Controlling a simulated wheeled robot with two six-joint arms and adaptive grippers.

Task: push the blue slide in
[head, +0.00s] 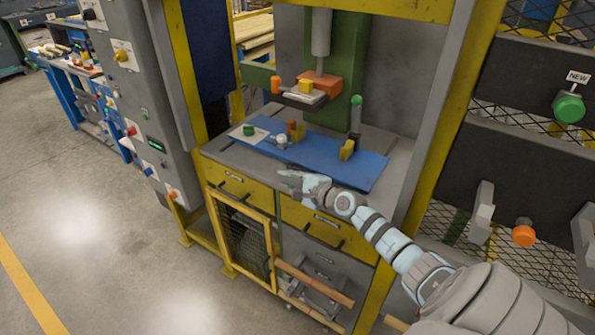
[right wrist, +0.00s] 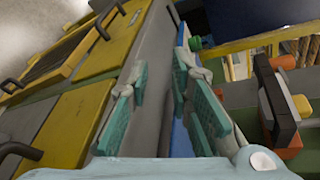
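The blue slide (head: 320,158) is a flat blue plate lying on the grey table of the press, with its long front edge near the table's front edge. It carries a green knob (head: 249,130), a small grey cylinder and yellow and orange blocks. My right gripper (head: 288,180) is at the table's front edge, close to the slide's front edge. In the right wrist view its two teal-padded fingers (right wrist: 160,78) stand apart with nothing held between them. The slide shows there as a thin blue strip (right wrist: 183,35) beside the right finger; contact cannot be told. My left gripper is not in view.
An orange press head (head: 320,83) hangs above the slide. A lever with a green ball (head: 356,100) stands behind it. Yellow drawers (head: 318,225) with handles lie below the table. A yellow post (head: 440,110) stands to the right, and a control cabinet (head: 140,90) to the left.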

